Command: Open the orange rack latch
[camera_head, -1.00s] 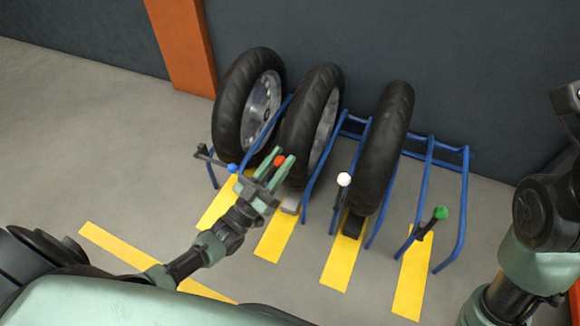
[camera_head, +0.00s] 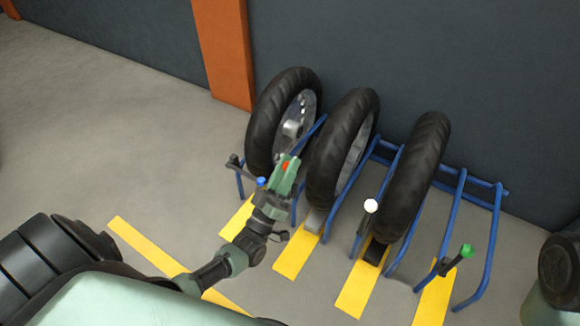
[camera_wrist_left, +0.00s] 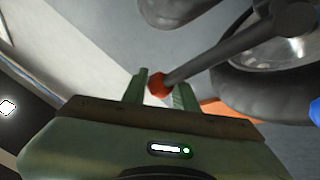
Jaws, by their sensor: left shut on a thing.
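The orange latch knob (camera_head: 285,166) shows between the fingers of my left gripper (camera_head: 287,172), in front of the leftmost wheel. In the left wrist view the same round knob (camera_wrist_left: 159,84) sits on the end of a grey lever (camera_wrist_left: 205,62), between the two green fingers (camera_wrist_left: 161,90). My left gripper is shut on the knob. In the head view the gripper hides most of the lever. My right gripper is out of view.
The blue rack (camera_head: 452,225) holds three wheels, including the leftmost (camera_head: 265,120). Blue (camera_head: 261,182), white (camera_head: 371,206) and green (camera_head: 467,251) knobs stand along its front. An orange post (camera_head: 224,50) and dark wall stand behind. The floor at left is clear.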

